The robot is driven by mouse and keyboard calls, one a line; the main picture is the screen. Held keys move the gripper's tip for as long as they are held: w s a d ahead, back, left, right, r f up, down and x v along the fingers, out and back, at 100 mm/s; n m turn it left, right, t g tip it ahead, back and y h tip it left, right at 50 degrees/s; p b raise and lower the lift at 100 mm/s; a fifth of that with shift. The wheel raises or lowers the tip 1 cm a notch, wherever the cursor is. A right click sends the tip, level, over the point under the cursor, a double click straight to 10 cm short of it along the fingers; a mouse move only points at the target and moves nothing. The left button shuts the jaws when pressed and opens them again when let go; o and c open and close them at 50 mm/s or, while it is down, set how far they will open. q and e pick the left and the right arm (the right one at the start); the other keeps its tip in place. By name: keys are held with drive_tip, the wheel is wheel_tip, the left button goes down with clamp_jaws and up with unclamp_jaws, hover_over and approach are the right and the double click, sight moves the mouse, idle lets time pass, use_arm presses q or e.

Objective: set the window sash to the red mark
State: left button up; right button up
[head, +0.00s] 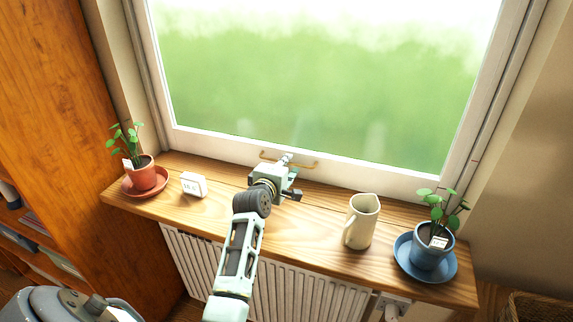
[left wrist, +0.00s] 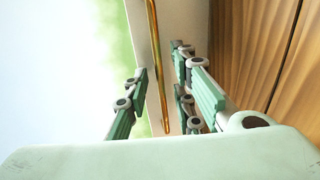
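The window sash (head: 225,146) has a white frame, and its bottom rail sits low at the wooden sill. A brass bar handle (head: 308,165) is on the bottom rail; it also shows in the left wrist view (left wrist: 155,60). My left gripper (head: 287,161) is at the handle, above the sill. In the left wrist view its fingers (left wrist: 165,95) are apart, with the bar in the gap between them and space on both sides. A small, faint reddish mark (head: 474,162) shows on the right window frame. My right gripper is not in view.
On the sill (head: 300,232) stand a terracotta potted plant (head: 142,177), a small white block-shaped display (head: 193,185), a cream pitcher (head: 361,222) and a blue potted plant (head: 431,252). A radiator (head: 310,298) is below. A wooden cabinet (head: 45,110) stands left.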

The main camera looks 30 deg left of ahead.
use_arm(q)
drive_tip(key=shift+w, duration=0.15)
clamp_jaws()
drive_tip(key=shift+r, duration=0.1)
idle(0.5)
